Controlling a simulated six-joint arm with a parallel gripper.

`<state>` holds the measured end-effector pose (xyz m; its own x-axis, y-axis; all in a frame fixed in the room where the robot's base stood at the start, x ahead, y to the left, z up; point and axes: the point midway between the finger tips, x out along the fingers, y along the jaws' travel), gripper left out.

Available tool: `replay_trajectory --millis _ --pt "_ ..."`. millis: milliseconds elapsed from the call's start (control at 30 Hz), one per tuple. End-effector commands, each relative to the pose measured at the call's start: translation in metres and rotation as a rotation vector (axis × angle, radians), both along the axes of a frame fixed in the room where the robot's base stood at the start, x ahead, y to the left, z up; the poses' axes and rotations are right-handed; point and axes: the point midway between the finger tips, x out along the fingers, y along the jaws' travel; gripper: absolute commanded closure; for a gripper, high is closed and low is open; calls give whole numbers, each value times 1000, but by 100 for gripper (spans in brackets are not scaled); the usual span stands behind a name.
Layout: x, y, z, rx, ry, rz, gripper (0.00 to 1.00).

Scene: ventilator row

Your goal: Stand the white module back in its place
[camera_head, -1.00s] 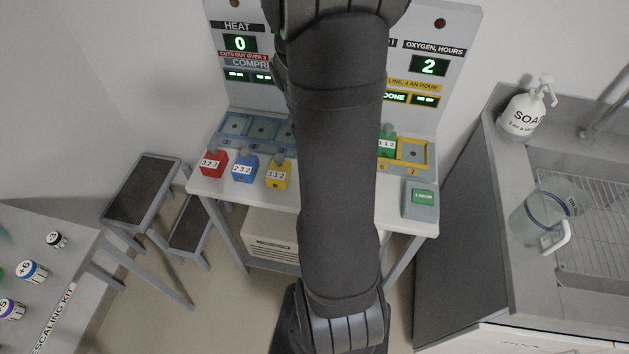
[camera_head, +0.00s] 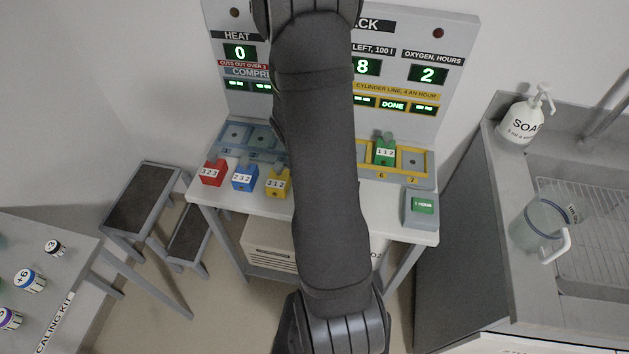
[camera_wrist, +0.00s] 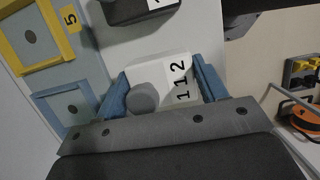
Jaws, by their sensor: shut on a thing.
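The white module (camera_wrist: 166,72), marked 112 and with a grey knob, is between the blue fingers of my gripper (camera_wrist: 160,86) in the wrist view. My gripper is shut on it. To its left in the wrist view are an empty blue-framed slot (camera_wrist: 70,108) and an empty yellow-framed slot (camera_wrist: 36,38) beside the number 5. In the head view my arm hides the gripper, the white module and the middle of the slot row. Empty blue slots (camera_head: 234,135) show at the row's left end.
A red module (camera_head: 213,173), a blue module (camera_head: 244,178) and a yellow module (camera_head: 277,183) stand along the table's front left. A green module (camera_head: 384,152) stands in slot 6; slot 7 (camera_head: 413,161) is empty. A 1 HOUR button box (camera_head: 421,208) sits front right.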

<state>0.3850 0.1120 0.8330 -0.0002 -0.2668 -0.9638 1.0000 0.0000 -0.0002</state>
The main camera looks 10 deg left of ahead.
Motion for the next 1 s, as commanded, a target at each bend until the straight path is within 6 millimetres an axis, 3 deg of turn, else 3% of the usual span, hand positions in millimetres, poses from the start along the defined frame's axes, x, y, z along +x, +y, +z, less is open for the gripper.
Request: replay_trajectory --millis 300,333,433,767,1000 --pt "0 0 -3 0 0 0 67" --pt "0 0 -3 0 0 0 31" --pt "0 0 -2 0 0 0 13" --pt "0 0 0 0 -1 0 13" --pt "1 8 29 2 -5 1 13"
